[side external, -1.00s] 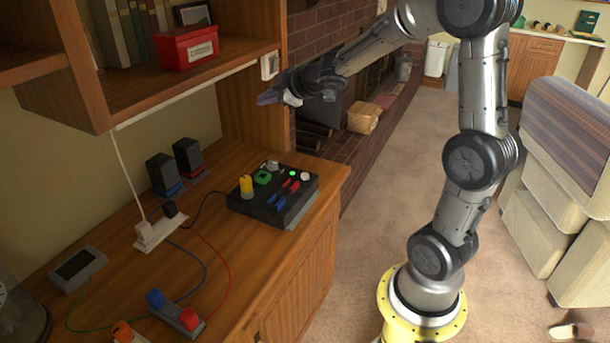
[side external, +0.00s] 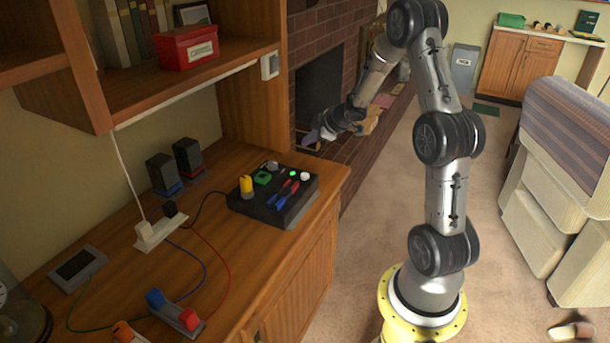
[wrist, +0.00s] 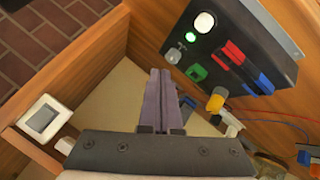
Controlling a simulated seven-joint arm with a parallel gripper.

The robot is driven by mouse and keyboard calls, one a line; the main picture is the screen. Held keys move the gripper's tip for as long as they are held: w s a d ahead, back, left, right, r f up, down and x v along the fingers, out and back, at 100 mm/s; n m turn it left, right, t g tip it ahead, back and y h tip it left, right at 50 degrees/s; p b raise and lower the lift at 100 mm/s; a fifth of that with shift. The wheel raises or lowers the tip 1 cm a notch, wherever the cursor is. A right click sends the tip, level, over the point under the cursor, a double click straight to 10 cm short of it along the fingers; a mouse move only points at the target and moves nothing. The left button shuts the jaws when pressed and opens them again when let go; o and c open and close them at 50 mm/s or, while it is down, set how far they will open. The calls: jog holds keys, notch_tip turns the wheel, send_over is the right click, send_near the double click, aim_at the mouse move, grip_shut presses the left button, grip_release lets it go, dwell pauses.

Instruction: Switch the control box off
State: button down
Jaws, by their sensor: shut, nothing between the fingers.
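The control box (side external: 272,197) is a black box on the right end of the wooden desk, with its cable at the left. It carries a yellow knob (side external: 246,186), a green switch (side external: 263,178), red and blue levers (side external: 283,193), a white round button (side external: 305,176) and a lit green light (side external: 292,173). In the wrist view the box (wrist: 236,48) is at upper right, with the white button (wrist: 204,22) and green light (wrist: 190,37). My gripper (side external: 309,139) is shut and empty, above and beyond the box's right end. Its fingers (wrist: 160,88) point toward the desk area.
A power strip (side external: 160,232), two small speakers (side external: 175,165) and a red-blue block (side external: 174,308) are on the desk. A shelf with a red box (side external: 186,47) overhangs the left. A white wall switch (side external: 269,65) is on the shelf's side panel.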

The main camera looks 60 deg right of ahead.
aim_at(308, 176)
jog(key=shift+f, duration=4.4)
jog(key=shift+f, duration=0.15)
jog(key=shift+f, duration=0.25)
jog(key=shift+f, duration=0.5)
jog(key=shift+r, duration=0.9)
jog(key=shift+r, duration=2.5)
